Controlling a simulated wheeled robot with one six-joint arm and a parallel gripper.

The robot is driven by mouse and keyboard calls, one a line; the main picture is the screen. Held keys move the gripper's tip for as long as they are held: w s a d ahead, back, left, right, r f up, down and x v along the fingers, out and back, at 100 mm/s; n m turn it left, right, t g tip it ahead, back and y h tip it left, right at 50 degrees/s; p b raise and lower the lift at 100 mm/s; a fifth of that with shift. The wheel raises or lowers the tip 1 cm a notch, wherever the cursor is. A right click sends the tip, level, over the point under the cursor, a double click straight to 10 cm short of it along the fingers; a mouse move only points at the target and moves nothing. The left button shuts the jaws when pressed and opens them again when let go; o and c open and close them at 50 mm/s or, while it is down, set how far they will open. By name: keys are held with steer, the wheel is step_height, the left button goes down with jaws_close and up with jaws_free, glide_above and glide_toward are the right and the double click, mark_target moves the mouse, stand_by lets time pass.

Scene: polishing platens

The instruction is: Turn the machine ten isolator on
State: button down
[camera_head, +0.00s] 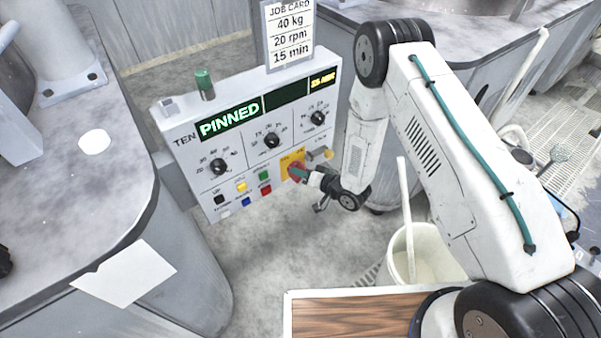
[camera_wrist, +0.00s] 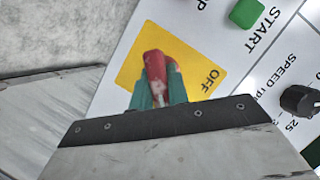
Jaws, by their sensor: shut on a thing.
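The machine ten panel (camera_head: 195,160) is a white box marked TEN, with a green PINNED display (camera_head: 229,117). Its isolator is a red handle (camera_head: 297,171) on a yellow plate (camera_head: 287,161) at the panel's lower right. In the wrist view the red handle (camera_wrist: 154,66) lies on the yellow plate (camera_wrist: 190,62), beside the word OFF. My gripper (camera_head: 306,175) is at the isolator. In the wrist view its green fingertips (camera_wrist: 158,92) are shut on the red handle, one on each side. The handle's lower end is partly hidden by the fingers.
Beside the isolator are a green START button (camera_wrist: 246,13) and a black speed knob (camera_wrist: 299,101). Several coloured buttons and knobs cover the panel. A job card (camera_head: 288,30) stands above it. A white bucket (camera_head: 426,254) with a stick is on the floor to the right.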

steer(key=c, duration=1.4)
jaws_free()
steer(key=shift+o, duration=0.2)
steer(key=shift+d, duration=0.1)
steer(key=v, duration=0.7)
steer(key=shift+s+d+r, duration=0.15)
steer(key=shift+s+d, duration=0.1)
steer(key=shift+d, duration=0.05)
